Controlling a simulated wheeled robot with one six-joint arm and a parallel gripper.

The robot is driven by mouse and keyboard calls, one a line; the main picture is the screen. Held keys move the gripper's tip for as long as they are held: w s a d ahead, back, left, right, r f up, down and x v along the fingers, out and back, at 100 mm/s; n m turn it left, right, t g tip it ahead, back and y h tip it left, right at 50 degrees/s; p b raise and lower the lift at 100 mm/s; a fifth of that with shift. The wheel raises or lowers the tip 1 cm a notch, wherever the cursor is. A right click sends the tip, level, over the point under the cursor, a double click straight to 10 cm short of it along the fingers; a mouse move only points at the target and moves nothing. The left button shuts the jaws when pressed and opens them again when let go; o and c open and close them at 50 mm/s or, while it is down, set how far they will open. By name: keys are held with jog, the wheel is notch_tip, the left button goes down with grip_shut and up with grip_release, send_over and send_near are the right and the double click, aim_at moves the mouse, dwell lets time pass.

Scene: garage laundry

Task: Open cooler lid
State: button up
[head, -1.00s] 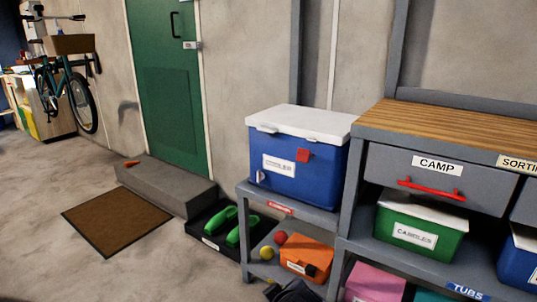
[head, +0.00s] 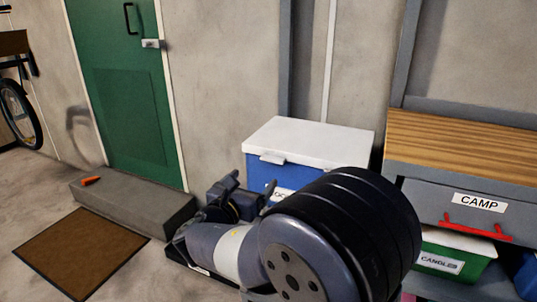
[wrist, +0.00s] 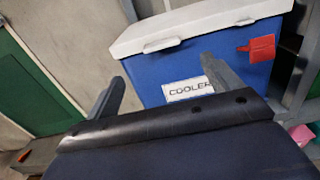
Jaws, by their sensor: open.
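The blue cooler (head: 258,176) stands on a grey shelf with its white lid (head: 312,137) shut flat on top. A small white lip (head: 272,158) juts from the lid's front edge. My gripper (head: 250,187) is open and empty, in front of the cooler's left front. In the wrist view, its fingers (wrist: 162,73) point toward the cooler body (wrist: 228,57), below the lid (wrist: 200,22) and lip (wrist: 161,44). The COOLER label (wrist: 185,90) and red tag (wrist: 258,48) show there. My arm hides the cooler's lower right in the head view.
A grey bench with a wooden top (head: 460,145) and a CAMP drawer with a red handle (head: 476,230) stands close at right. A green bin (head: 445,262) sits below. A concrete step (head: 135,207) and brown mat (head: 80,250) lie left, before the green door (head: 115,90).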

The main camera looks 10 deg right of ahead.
aim_at(275, 154)
jog(key=b+x, duration=0.2)
jog(key=x, duration=0.8)
jog(key=shift+w+d+b, duration=0.2)
jog(key=shift+b, duration=0.1)
jog(key=shift+c, duration=0.4)
jog(key=c, duration=1.3)
jog(key=shift+r, duration=0.15)
